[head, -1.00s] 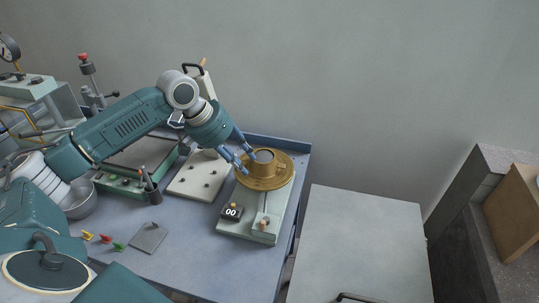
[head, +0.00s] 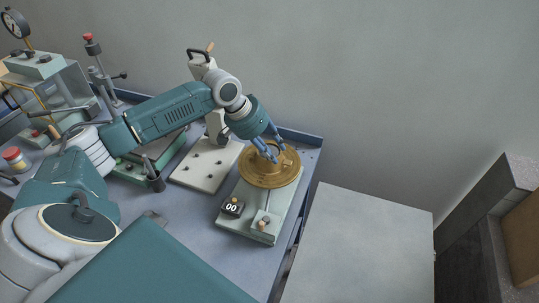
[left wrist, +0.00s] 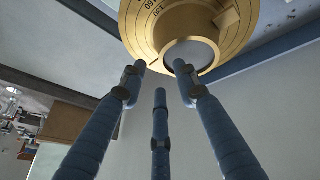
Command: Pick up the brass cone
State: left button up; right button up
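A brass round piece (head: 262,180) with a broad flat disc and a short raised hub sits on the pale green unit with a "00" display. In the left wrist view, the engraved brass disc (left wrist: 240,35) and its grey-centred hub show at the top. I cannot make out a separate cone shape. My left gripper (head: 275,157) is over the hub and partly hides it. In the left wrist view, the three blue fingers of the left gripper (left wrist: 160,72) are spread with nothing held between them. One fingertip is close to the hub; contact cannot be told. My right gripper is not in view.
The pale green unit (head: 240,228) stands near the bench's right edge. A white plate with knobs (head: 205,172) lies left of it. A lever device (head: 93,65) and a gauge (head: 16,24) stand further left. A bare pale surface (head: 360,245) is to the right.

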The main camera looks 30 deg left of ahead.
aim_at(283, 162)
pick_arm(q)
jog(key=p+x, duration=0.1)
jog(key=x, duration=0.3)
jog(key=shift+f, duration=0.15)
jog(key=shift+a, duration=0.1)
jog(key=shift+c, duration=0.8)
grip_shut()
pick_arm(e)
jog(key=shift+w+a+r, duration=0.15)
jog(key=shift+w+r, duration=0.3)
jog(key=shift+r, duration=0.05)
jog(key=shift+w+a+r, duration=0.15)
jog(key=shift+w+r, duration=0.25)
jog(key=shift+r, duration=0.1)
